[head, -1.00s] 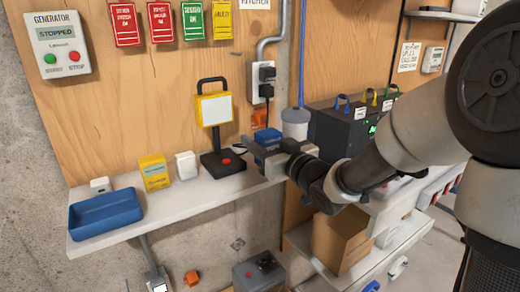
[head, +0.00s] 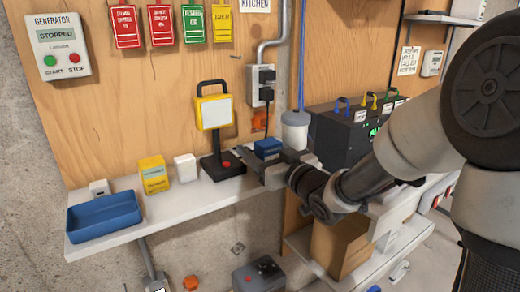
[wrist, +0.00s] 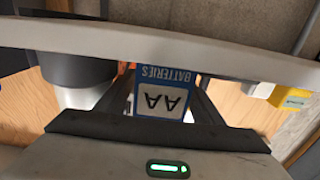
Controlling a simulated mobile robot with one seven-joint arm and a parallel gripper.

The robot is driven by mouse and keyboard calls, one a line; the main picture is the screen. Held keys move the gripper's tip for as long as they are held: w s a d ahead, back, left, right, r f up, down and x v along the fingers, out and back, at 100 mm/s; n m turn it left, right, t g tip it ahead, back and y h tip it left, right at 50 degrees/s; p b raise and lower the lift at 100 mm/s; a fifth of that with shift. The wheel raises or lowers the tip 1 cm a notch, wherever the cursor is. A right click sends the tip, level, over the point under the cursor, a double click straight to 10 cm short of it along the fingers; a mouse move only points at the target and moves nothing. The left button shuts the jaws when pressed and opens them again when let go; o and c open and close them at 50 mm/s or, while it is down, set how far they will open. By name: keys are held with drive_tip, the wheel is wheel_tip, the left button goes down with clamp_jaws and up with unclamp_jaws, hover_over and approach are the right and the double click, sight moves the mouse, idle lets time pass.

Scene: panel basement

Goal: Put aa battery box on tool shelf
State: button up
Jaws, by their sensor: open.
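The AA battery box (head: 267,146) is blue with a white label and sits at the right end of the white tool shelf (head: 190,207), just right of the lamp. My gripper (head: 258,168) is open around the box at shelf level and hides its lower part. In the wrist view the box (wrist: 160,92) appears upside down between the two fingers, its AA label facing the camera. Whether its base rests fully on the shelf is hidden.
The shelf also holds a blue tray (head: 104,214), a yellow box (head: 154,174), a small white box (head: 186,167) and a yellow lamp (head: 214,112) on a black base. A white canister (head: 295,130) and a dark power unit (head: 345,135) stand to the right.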

drive_tip(key=v, duration=1.2)
drive_tip(key=shift+r, duration=0.1)
idle(1.5)
